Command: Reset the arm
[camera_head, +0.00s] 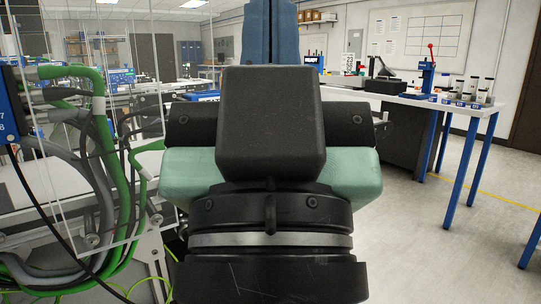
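My own arm fills the middle of the view: a dark block, black ringed joints, a pale green link and a blue part rising at the top. It stands close to the camera and upright. I cannot make out my gripper or its fingers, so whether it holds anything does not show. What lies directly behind the arm is hidden.
At left, close by, are a clear panel (128,200) and thick green and grey hoses (103,165). At right stands a white-topped bench (455,104) on blue legs, with a red-handled press (427,72) and bottles (482,90). The grey floor (410,245) at right is free.

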